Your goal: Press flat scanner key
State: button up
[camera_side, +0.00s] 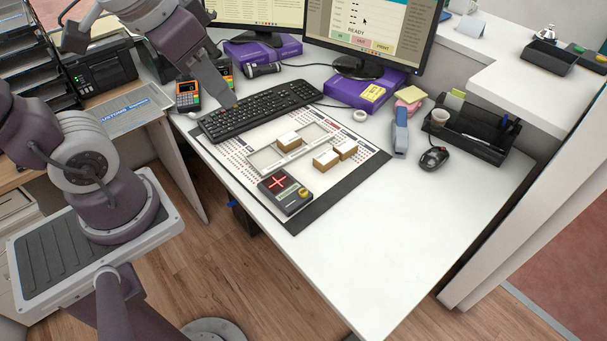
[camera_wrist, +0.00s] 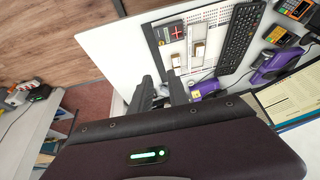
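The flat scanner (camera_side: 277,188) is a dark box with a glowing red cross on its top. It lies on the front corner of the printed mat. A yellow round key (camera_side: 304,192) sits at its right end, beside a small pale display. The scanner also shows in the wrist view (camera_wrist: 166,33), where the key is too small to make out clearly. My gripper (camera_side: 232,102) is above the left part of the keyboard, up and left of the scanner and apart from it. In the wrist view my gripper (camera_wrist: 161,80) shows two dark fingers with a gap between them, holding nothing.
A black keyboard (camera_side: 262,108) lies behind the mat (camera_side: 345,183). Several small cartons (camera_side: 326,160) stand in and beside a pale frame on the mat. Card terminals (camera_side: 188,96) stand to the left. The desk's front right (camera_side: 400,230) is clear.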

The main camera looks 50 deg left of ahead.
jog(key=shift+g, duration=0.9)
jog(key=w+f, duration=0.2)
jog(key=w, duration=0.1)
jog(key=w+f, duration=0.2)
jog(key=w, duration=0.1)
jog(key=w+a+f, duration=0.1)
jog(key=w+f, duration=0.1)
jog(key=w, duration=0.1)
jog(key=shift+w+a, duration=0.1)
jog(key=shift+w, duration=0.1)
grip_shut()
jog(key=g, duration=0.2)
send_over(303, 192)
notch_tip(303, 192, down, 15)
jog(key=shift+g, duration=0.5)
notch_tip(303, 192, down, 14)
jog(key=shift+w+f, duration=0.1)
jog(key=shift+f, duration=0.05)
